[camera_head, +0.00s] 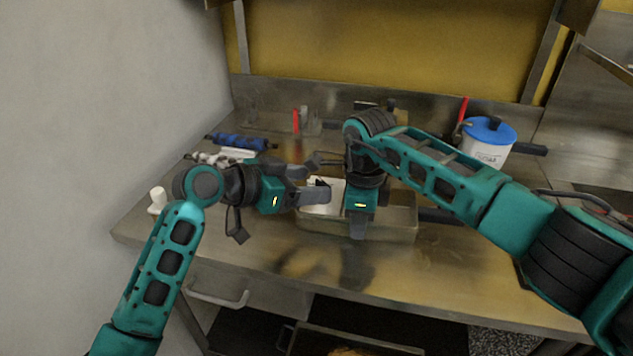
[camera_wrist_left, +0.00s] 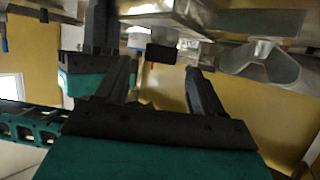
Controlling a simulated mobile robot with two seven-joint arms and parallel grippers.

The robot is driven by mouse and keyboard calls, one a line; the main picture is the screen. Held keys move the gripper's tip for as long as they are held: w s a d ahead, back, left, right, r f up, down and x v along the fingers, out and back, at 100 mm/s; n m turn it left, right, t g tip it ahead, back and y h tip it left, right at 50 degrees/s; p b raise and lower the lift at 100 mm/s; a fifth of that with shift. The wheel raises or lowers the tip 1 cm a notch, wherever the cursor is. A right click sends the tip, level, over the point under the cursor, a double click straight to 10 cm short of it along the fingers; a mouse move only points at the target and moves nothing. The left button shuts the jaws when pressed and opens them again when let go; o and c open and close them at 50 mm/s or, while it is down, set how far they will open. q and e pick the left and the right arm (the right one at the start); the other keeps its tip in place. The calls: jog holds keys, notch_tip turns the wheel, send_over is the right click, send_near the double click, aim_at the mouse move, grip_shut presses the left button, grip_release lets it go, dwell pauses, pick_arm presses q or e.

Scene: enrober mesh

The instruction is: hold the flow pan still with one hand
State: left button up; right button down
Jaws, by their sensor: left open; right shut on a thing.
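The flow pan (camera_head: 401,228) is a shallow, dull metal tray on the steel counter, in the middle of the head view. My right gripper (camera_head: 357,229) points down over its near wall and is shut there; the exact contact is hidden by the fingers. My left gripper (camera_head: 322,178) is open, with its fingers pointing right, over the pan's left end. A white piece (camera_head: 335,190) shows in the pan behind the left fingers, partly hidden. In the left wrist view, the open left fingers (camera_wrist_left: 162,78) have nothing clearly held between them.
A white tub with a blue lid (camera_head: 488,139) stands at the back right. A blue-and-black roller-like item (camera_head: 240,141) lies at the back left, and a small white item (camera_head: 157,200) stands near the left edge. The front counter strip (camera_head: 300,262) is clear.

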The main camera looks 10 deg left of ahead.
pick_arm(q)
jog(key=shift+x, duration=1.4)
jog(key=shift+c, duration=0.3)
jog(key=c, duration=1)
jog(key=shift+s+d+f+n+t+y, duration=0.1)
jog(key=shift+n+t+y, duration=0.4)
jog(key=shift+n+y, duration=0.45)
jog(key=shift+s+d+n+t+y, duration=0.15)
jog(key=shift+n+t+y, duration=0.35)
jog(key=shift+n+y, duration=0.85)
jog(key=shift+y, duration=0.1)
jog(key=o, duration=1.1)
jog(key=shift+c, duration=0.2)
